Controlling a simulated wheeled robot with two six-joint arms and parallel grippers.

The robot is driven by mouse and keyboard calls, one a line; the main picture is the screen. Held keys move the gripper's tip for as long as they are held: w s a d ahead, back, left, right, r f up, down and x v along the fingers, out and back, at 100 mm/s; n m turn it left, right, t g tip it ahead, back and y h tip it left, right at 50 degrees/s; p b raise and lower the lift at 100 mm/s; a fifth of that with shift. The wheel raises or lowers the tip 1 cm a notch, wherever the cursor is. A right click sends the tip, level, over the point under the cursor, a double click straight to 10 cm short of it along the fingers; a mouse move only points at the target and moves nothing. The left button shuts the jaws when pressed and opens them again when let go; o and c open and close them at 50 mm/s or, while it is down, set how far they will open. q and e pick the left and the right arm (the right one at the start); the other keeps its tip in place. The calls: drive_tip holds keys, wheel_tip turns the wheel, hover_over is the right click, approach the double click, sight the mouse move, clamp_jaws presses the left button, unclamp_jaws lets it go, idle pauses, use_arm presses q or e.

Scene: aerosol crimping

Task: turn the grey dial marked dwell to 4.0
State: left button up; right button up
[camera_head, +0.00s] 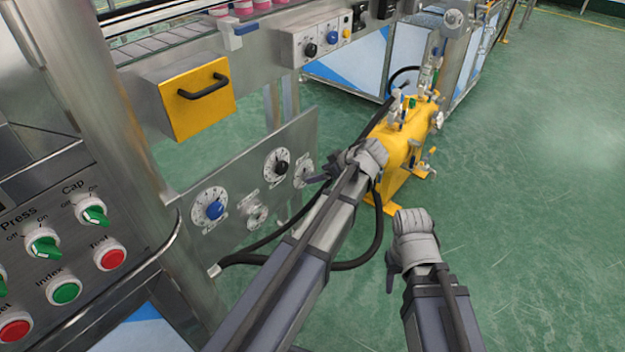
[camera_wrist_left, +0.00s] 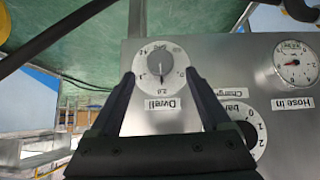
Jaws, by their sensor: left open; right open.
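The grey dwell dial (camera_wrist_left: 160,63) shows upside down in the left wrist view, a grey knob on a round white scale above a "Dwell" label. A dark pointer line on the knob points down in that view, towards a small number too blurred to read surely. In the head view the dial (camera_head: 303,172) is at the panel's right end, partly hidden by my left gripper. My left gripper (camera_wrist_left: 160,76) is open, with one finger on each side of the dial's face; contact with the knob cannot be told. My right gripper (camera_head: 391,274) is open and empty, low over the floor.
The steel panel (camera_head: 240,165) also carries a black-knobbed dial (camera_head: 282,165), a blue-knobbed dial (camera_head: 214,210) and a small gauge (camera_head: 257,216). A black hose (camera_head: 345,265) loops beneath my left arm. A yellow tank (camera_head: 405,135) stands behind. Open green floor lies right.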

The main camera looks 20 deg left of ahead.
sight(307, 176)
use_arm(q)
drive_tip(key=b+x, duration=0.2)
drive_tip(key=x, duration=0.3)
drive_tip(key=shift+f+b, duration=0.1)
drive_tip(key=shift+b, duration=0.3)
clamp_jaws()
